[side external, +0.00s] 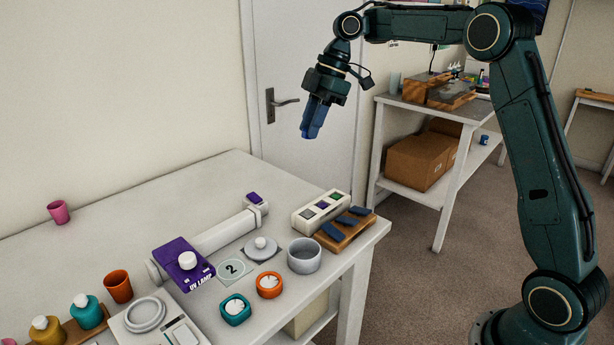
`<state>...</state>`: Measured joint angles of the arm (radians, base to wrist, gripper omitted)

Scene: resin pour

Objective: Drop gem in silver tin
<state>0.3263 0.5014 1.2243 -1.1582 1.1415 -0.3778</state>
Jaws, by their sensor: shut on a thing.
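My gripper (311,132) hangs high above the far right part of the white table, pointing down, well above and apart from the tin. Its blue fingers are closed together on something. What they hold is hidden between them, so I cannot make out a gem there. The silver tin (304,265) is a round, open grey tin near the table's front right edge. Its inside looks empty from here. A white box (306,225) behind it has several compartments with small coloured pieces, green and purple among them.
A wooden rack (345,239) with dark blue pieces lies right of the tin. A grey knobbed disc (261,248), an orange jar (269,285) and a teal jar (235,310) stand left of it. A purple UV lamp (184,266) is farther left. The table's far middle is clear.

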